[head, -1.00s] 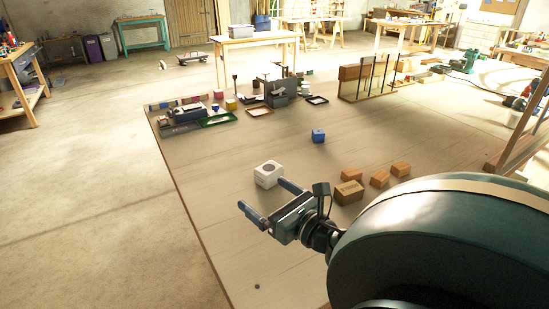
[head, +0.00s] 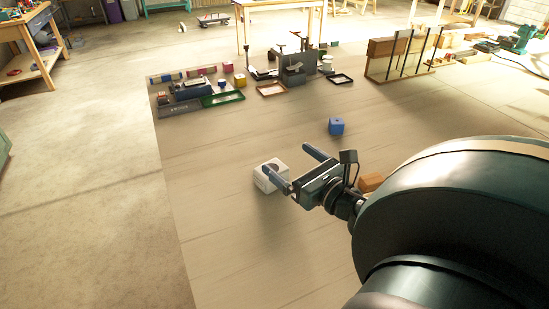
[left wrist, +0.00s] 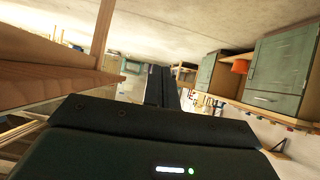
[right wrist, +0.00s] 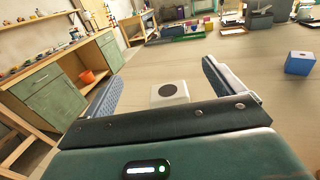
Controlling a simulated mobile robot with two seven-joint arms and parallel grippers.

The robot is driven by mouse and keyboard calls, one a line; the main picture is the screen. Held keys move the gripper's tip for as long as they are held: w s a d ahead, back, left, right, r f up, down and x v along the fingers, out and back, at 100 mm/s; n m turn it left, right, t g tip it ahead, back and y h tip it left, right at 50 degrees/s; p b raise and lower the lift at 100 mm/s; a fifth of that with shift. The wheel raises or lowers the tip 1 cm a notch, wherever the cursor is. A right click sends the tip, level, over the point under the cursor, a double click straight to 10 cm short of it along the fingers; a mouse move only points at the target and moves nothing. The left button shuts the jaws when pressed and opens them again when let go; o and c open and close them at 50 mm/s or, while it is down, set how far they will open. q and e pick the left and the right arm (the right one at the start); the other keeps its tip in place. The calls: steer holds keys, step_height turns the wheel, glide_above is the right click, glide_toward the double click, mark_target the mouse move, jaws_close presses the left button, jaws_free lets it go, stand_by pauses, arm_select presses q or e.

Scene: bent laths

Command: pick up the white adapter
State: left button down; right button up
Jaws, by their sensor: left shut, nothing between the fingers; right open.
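The white adapter (head: 264,183) is a small white block with a dark round spot on top. It sits on the wide wooden board (head: 225,235). My right gripper (head: 285,158) is open and empty at the adapter, its left finger partly covering the block in the head view. In the right wrist view the adapter (right wrist: 169,93) shows between the two spread fingers (right wrist: 162,72); its near edge is hidden by the gripper body. I cannot tell the height between fingers and adapter. My left gripper (left wrist: 160,85) is shut and empty in the left wrist view, away from the adapter.
A blue cube (head: 336,126) stands behind and right of the adapter. An orange-brown wooden block (head: 370,182) shows beside my right arm. Trays and small tools, among them a green tray (head: 222,98), line the back. A wooden rack (head: 400,60) stands back right. The board's left side is clear.

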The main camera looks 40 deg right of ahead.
steer(key=b, duration=0.4)
glide_toward(260, 179)
steer(key=w+d, duration=0.1)
steer(key=d, duration=0.1)
steer(key=w+d, duration=0.1)
steer(key=d, duration=0.1)
steer(key=shift+w+r, duration=0.2)
steer(key=shift+w, duration=0.1)
steer(key=shift+w+r+p, duration=0.25)
steer(key=shift+w+p, duration=0.1)
steer(key=shift+p, duration=0.15)
steer(key=shift+w+f, duration=0.1)
steer(key=shift+w, duration=0.5)
steer(key=shift+w+p, duration=0.3)
steer(key=shift+w, duration=0.05)
steer(key=w+p, duration=0.1)
steer(key=w, duration=0.3)
steer(key=shift+w+d, duration=0.2)
steer(key=shift+w, duration=0.1)
arm_select(q)
steer(key=shift+d+f, duration=0.25)
arm_select(e)
steer(key=shift+w, duration=0.2)
steer(key=shift+c, duration=0.3)
arm_select(q)
steer(key=shift+w+r, duration=0.1)
steer(key=shift+r, duration=0.2)
arm_select(e)
steer(key=c, duration=1.1)
